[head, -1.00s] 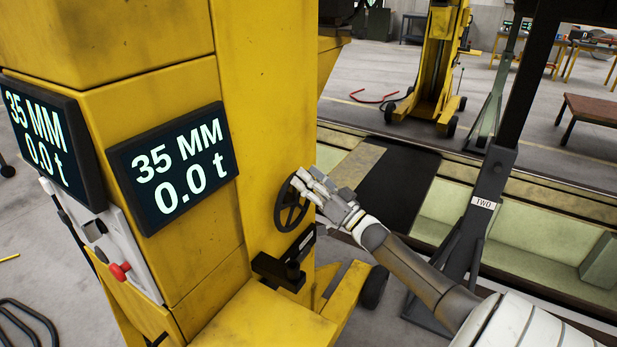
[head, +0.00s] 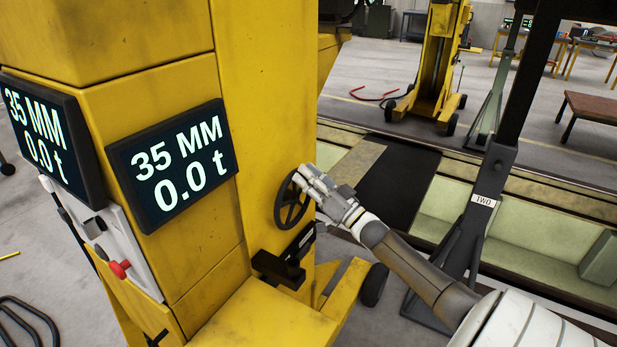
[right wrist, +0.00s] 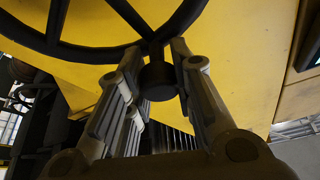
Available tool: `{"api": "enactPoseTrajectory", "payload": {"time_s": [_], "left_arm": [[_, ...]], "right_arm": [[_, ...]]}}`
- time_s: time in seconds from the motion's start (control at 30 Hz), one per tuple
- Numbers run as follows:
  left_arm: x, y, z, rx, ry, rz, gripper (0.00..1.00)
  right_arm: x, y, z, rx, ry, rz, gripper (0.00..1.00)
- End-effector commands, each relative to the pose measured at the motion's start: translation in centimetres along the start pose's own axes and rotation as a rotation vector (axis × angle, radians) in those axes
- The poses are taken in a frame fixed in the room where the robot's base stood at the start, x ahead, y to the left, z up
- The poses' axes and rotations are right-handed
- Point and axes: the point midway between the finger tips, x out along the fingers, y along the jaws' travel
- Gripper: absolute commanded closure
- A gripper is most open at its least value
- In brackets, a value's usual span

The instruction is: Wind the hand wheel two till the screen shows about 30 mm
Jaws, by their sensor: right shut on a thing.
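The black hand wheel (head: 289,203) is mounted on the side of the yellow lifting jack (head: 262,130). My right gripper (head: 306,180) is at the wheel's upper right rim. In the right wrist view, the gripper's fingers (right wrist: 157,85) are shut around the dark handle knob (right wrist: 157,82) on the wheel's rim. The front screen (head: 175,165) reads 35 MM and 0.0 t. A second screen (head: 42,140) at the left also reads 35 MM and 0.0 t. My left gripper is not in view.
A red button (head: 120,268) sits on a grey control panel below the screens. A black bracket (head: 283,262) juts out below the wheel. A dark stand labelled TWO (head: 484,200) stands to the right, beside the pit.

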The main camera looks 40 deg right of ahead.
Motion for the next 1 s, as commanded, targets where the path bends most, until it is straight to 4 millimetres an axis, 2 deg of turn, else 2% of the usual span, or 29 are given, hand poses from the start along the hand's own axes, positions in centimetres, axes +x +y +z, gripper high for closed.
{"api": "enactPoseTrajectory", "payload": {"time_s": [0.37, 1.0], "left_arm": [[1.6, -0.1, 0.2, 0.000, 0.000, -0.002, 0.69], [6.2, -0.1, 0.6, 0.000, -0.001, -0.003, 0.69]], "right_arm": [[-0.4, -1.3, 0.9, -0.166, 0.000, -0.070, 1.00], [-1.9, -4.8, 4.6, -0.720, 0.000, -0.300, 1.00]]}}
